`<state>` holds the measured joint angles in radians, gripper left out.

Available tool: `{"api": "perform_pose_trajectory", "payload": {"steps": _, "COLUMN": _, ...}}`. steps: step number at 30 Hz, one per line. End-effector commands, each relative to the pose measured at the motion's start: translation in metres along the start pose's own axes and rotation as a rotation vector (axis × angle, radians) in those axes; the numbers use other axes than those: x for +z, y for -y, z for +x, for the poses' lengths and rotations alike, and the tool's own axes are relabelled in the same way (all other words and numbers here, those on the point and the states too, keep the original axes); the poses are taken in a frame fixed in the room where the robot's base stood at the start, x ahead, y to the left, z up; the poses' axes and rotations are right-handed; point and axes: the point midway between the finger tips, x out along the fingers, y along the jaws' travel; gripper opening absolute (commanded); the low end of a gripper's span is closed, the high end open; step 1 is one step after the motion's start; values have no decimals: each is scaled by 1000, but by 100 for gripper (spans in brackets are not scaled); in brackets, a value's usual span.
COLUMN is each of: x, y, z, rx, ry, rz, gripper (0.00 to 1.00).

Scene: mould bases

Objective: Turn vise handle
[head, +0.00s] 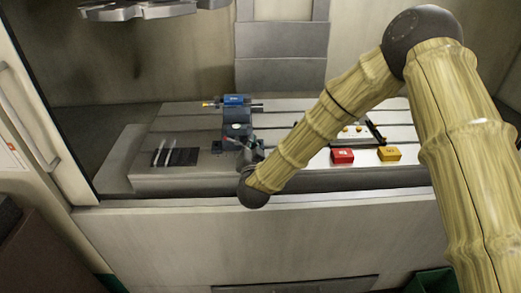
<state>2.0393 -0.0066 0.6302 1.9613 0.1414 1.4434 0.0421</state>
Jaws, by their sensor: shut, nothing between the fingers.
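A dark vise-like block (236,117) stands on the slotted grey table (185,118), left of my forearm. Its handle is too small and partly covered to make out clearly. My gripper (247,145) is at the near side of this block, low over the table, and looks shut and empty. I cannot tell whether its fingers touch the block or its handle. My wrist and forearm cover the area to the right of it.
A blue device (234,100) with a rod and yellow end lies behind the block. A black plate with pale bars (175,156) lies left. A red block (342,156) and a yellow block (389,154) sit right. Machine tooling (140,9) hangs above. The left table is mostly clear.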

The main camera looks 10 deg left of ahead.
Motion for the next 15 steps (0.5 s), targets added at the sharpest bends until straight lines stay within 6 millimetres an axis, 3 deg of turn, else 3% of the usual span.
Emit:
{"api": "perform_pose_trajectory", "payload": {"steps": 3, "x": 11, "y": -5, "z": 0, "rx": -9, "ry": 4, "rz": 111, "gripper": 0}}
{"api": "perform_pose_trajectory", "payload": {"steps": 15, "x": 23, "y": -15, "z": 1, "rx": -25, "ry": 2, "rz": 487, "gripper": 0}}
